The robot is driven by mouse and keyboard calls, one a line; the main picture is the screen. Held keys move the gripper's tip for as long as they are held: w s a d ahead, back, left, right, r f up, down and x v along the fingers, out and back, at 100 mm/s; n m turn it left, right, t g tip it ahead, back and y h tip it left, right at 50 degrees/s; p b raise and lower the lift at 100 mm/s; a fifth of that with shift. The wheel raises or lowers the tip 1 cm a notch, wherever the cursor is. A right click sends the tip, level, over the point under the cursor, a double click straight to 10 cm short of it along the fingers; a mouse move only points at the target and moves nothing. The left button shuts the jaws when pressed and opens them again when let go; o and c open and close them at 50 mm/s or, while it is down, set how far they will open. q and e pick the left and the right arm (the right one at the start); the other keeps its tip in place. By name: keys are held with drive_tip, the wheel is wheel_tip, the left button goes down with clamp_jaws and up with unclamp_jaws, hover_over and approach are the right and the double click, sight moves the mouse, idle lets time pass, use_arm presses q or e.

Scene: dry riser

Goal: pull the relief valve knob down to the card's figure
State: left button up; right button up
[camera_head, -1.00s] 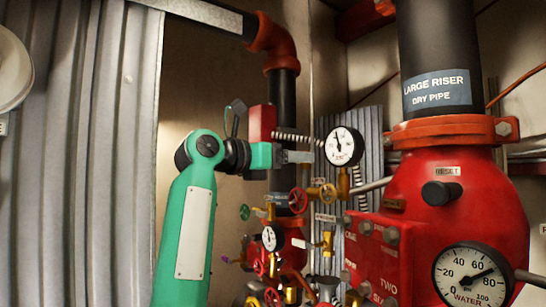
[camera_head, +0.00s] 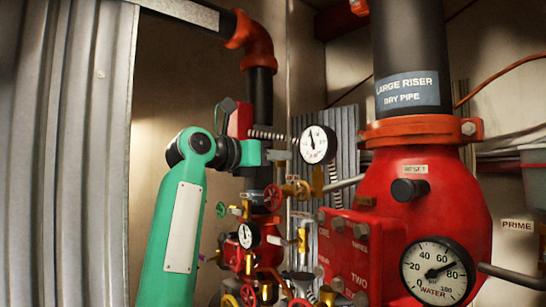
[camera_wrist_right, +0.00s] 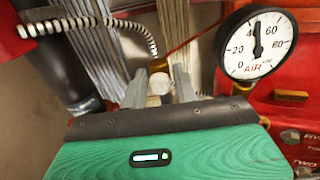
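My right gripper (camera_head: 282,155) is beside the round white air gauge (camera_head: 318,144) in the head view. In the right wrist view its two grey fingers (camera_wrist_right: 160,88) stand apart. A small pale, round-ended knob (camera_wrist_right: 160,84) shows between them; I cannot tell whether they touch it, or whether it is the relief valve knob. The air gauge (camera_wrist_right: 256,44) shows its needle close to upright, between 40 and 60. No card with a readable figure is clear. My left gripper is not in view.
A large red riser valve (camera_head: 425,205) stands at right with a water gauge (camera_head: 438,270). Several small valves and a red handwheel (camera_head: 272,197) crowd below the gripper. A coiled hose (camera_wrist_right: 70,24) passes close to it. Corrugated metal (camera_head: 70,150) stands at left.

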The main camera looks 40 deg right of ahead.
clamp_jaws()
drive_tip(key=shift+a+f, duration=0.2)
drive_tip(key=shift+a, duration=0.3)
idle(1.1)
drive_tip(key=shift+a, duration=0.1)
drive_tip(key=shift+a+r, duration=0.15)
drive_tip(key=shift+a, duration=0.05)
